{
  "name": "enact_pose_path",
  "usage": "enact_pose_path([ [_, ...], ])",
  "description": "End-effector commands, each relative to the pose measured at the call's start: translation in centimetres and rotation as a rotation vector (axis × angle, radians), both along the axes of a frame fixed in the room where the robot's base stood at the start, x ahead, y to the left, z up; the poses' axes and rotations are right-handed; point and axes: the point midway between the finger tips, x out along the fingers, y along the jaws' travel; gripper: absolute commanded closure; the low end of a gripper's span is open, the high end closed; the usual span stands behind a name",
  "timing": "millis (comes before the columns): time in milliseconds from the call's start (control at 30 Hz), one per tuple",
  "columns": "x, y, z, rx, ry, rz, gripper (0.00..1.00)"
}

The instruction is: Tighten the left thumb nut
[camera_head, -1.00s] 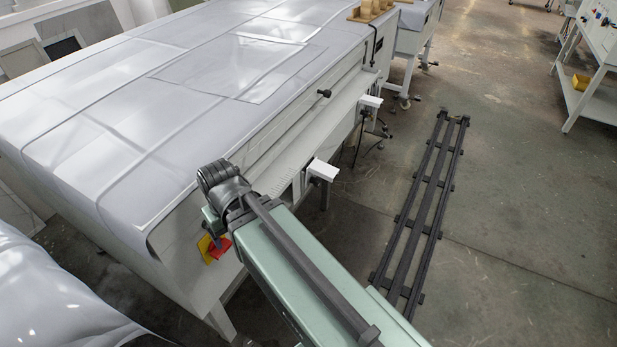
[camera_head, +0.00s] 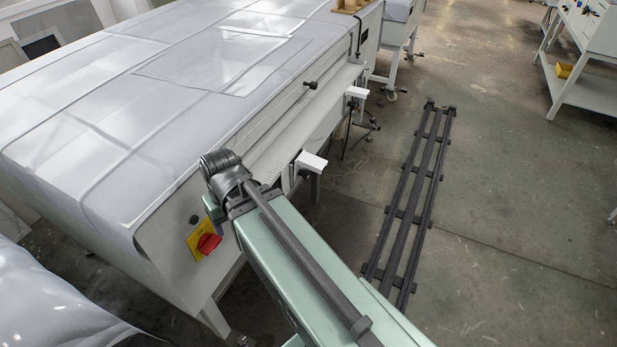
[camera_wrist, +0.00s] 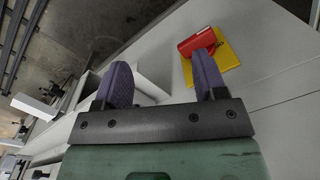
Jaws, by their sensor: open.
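A small dark round knob (camera_head: 194,219) sits on the processor's front panel, above a red rotary switch (camera_head: 207,242) on a yellow plate (camera_head: 192,240). Another dark knob (camera_head: 310,85) sticks out farther along the front. I cannot tell which of these, if either, is the left thumb nut. In the wrist view, my gripper (camera_wrist: 160,74) is open and empty, with its two purple-grey fingers apart. The right finger overlaps the red switch (camera_wrist: 197,41) in the picture; contact cannot be told. In the head view, my arm hides the gripper fingers.
The plate processor (camera_head: 110,130) fills the left side. White brackets (camera_head: 312,160) (camera_head: 357,92) jut from its front edge near my arm. A dark floor rail (camera_head: 405,205) lies to the right. A bench (camera_head: 580,75) stands at the far right, with open floor between.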

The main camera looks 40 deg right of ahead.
Motion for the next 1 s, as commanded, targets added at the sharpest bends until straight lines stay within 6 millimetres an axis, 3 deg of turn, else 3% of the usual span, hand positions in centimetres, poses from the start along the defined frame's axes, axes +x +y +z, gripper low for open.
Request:
enact_pose_path([
  [33, 0.5, -2.6, -2.0, 0.029, -0.005, -0.061, 0.35],
  [200, 0.3, -12.7, -6.0, 0.176, -0.065, -0.285, 0.35],
  [300, 1.7, -16.0, -11.1, 0.364, -0.233, -0.169, 0.35],
  [367, 2.6, -18.3, -13.0, 0.456, -0.387, -0.075, 0.35],
  [433, 3.2, -21.8, -15.0, 0.524, -0.619, 0.033, 0.35],
  [600, 1.9, -31.3, -16.1, 0.447, -1.201, 0.236, 0.35],
  [700, 0.1, -35.5, -15.5, 0.323, -1.433, 0.299, 0.35],
  [800, -1.1, -37.4, -14.5, 0.244, -1.543, 0.327, 0.35],
  [1000, -0.8, -37.4, -13.6, 0.230, -1.565, 0.337, 0.35],
])
